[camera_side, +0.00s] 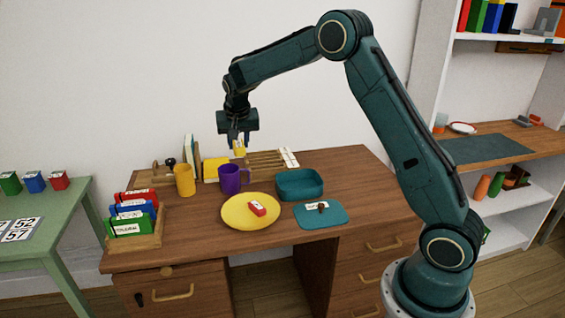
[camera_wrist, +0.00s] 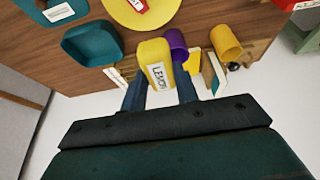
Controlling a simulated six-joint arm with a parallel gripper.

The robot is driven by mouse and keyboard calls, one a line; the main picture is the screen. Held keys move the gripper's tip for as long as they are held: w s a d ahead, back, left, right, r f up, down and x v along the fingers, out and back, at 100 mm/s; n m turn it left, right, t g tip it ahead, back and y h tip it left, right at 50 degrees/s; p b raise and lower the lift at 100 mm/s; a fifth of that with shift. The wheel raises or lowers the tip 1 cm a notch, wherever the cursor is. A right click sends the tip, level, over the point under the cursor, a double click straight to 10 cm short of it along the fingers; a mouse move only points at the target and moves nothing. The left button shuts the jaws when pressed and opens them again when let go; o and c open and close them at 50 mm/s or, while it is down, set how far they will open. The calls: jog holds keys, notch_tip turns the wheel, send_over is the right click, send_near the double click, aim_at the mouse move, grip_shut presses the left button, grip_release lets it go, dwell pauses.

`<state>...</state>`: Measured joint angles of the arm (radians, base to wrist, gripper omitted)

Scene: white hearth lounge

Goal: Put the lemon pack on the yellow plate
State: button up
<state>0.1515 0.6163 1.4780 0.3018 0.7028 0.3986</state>
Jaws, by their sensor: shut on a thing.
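The lemon pack (camera_wrist: 156,66) is yellow with a white label reading LEMON in the wrist view. My gripper (camera_wrist: 160,92) is shut on it and holds it in the air. In the side view my gripper (camera_side: 238,142) is above the back of the desk, with the lemon pack (camera_side: 239,149) small at its tips. The yellow plate (camera_side: 237,214) lies on the desk toward the front, and a red pack (camera_side: 257,209) with a white label lies on it. The plate (camera_wrist: 122,14) also shows at the top of the wrist view.
A purple mug (camera_side: 231,180) and a yellow mug (camera_side: 184,180) stand behind the plate. A wooden holder (camera_side: 152,236) with several labelled packs stands at left. The plate's left part is bare.

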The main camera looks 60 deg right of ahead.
notch_tip(320, 180, down, 16)
jog(key=shift+r, duration=0.15)
dwell(0.4)
jog(key=shift+f, duration=2.15)
jog(key=shift+f, duration=0.4)
jog(key=o, duration=1)
jog(key=shift+c, duration=0.2)
jog(key=shift+r, duration=0.55)
jog(key=v, duration=1.1)
jog(key=shift+s+r, duration=0.15)
jog(key=shift+r, duration=0.15)
